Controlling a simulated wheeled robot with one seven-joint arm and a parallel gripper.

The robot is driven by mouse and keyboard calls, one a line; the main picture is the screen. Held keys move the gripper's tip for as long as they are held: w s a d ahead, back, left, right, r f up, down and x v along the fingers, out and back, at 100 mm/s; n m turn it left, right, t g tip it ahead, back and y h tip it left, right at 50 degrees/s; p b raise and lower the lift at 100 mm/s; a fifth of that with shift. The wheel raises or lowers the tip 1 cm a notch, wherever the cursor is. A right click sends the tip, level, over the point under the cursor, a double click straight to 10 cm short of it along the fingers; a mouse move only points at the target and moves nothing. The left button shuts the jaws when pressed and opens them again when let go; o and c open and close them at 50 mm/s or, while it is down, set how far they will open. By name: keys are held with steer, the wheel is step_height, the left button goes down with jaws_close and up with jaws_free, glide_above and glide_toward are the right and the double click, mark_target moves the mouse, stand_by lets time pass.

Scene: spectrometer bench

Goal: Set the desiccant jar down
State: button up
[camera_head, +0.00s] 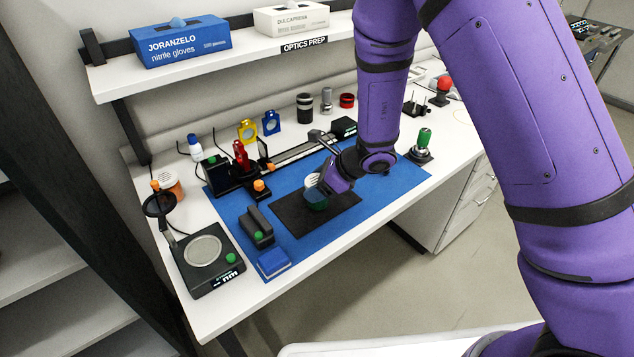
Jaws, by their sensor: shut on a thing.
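My gripper (328,187) is over the dark mat in the middle of the bench, tilted down and to the left. It is shut on the desiccant jar (317,202), a small dark green jar with a whitish part at its top. My gripper hides part of the jar. The jar appears over the black mat (290,222), which lies on the larger blue mat (228,207). I cannot tell whether its base touches the mat.
A black rail (300,150) stands behind. A round-plated device (207,262) and an orange-white jar (170,184) are at far left. A green-topped post (423,140) stands right.

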steer(key=shift+f, duration=0.3)
stand_by(0.4)
steer(key=o, duration=1.1)
steer(key=v, duration=1)
steer(key=shift+s+d+r, duration=0.15)
steer(key=shift+d+r, duration=0.05)
steer(key=shift+d, duration=0.05)
